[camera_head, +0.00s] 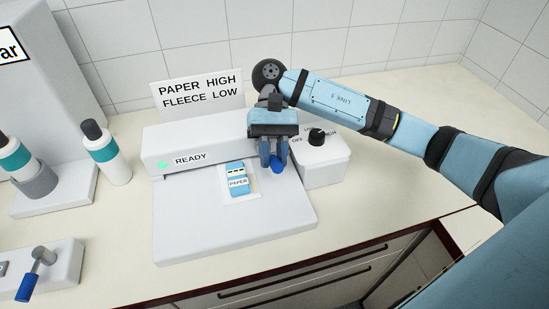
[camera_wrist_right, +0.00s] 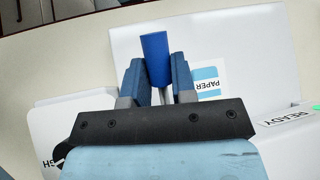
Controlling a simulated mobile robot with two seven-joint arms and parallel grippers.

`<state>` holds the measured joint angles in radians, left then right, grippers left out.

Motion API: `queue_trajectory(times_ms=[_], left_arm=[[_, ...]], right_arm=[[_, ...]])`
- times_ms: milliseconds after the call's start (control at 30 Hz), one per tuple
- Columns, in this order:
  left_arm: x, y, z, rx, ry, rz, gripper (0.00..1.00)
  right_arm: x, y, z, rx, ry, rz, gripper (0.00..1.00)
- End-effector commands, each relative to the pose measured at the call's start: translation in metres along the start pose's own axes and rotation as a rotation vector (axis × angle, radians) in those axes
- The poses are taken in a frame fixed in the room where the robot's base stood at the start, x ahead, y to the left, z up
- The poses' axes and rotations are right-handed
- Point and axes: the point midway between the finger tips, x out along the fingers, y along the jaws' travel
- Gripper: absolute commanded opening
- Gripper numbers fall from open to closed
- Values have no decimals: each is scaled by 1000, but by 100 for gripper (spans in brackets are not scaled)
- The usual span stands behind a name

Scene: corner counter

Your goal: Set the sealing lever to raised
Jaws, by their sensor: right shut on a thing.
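The sealing machine (camera_head: 180,142) is a pale box with a green light, the word READY and a flat plate (camera_head: 200,237) in front. Its lever has a blue handle (camera_head: 277,168) on a metal rod. My right gripper (camera_head: 272,156) is shut on this lever at the machine's right end. In the right wrist view the blue handle (camera_wrist_right: 155,58) sticks out beyond the fingers, with the rod between them. A blue and white pouch marked PAPER (camera_head: 237,182) lies on the plate. My left gripper is not in view.
A control box with a black dial (camera_head: 316,137) stands just right of the lever. A sign (camera_head: 200,90) reads PAPER HIGH, FLEECE LOW. At the left are bottles (camera_head: 105,150) and another blue-handled lever (camera_head: 30,278) on its own base. Counter at the right is mostly clear.

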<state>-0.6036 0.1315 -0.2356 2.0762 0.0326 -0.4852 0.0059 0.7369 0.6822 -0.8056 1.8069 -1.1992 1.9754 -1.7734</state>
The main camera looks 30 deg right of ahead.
Motion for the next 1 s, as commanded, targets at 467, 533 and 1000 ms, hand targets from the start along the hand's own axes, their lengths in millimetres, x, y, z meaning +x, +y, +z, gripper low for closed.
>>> queue_trajectory(times_ms=[467, 533, 1000], left_arm=[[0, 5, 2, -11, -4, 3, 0], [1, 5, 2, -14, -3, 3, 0], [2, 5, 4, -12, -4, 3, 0]], right_arm=[[-1, 0, 1, 2, -11, -3, 29], [-1, 0, 1, 2, -11, -3, 45], [-16, 0, 0, 2, -7, -2, 50]])
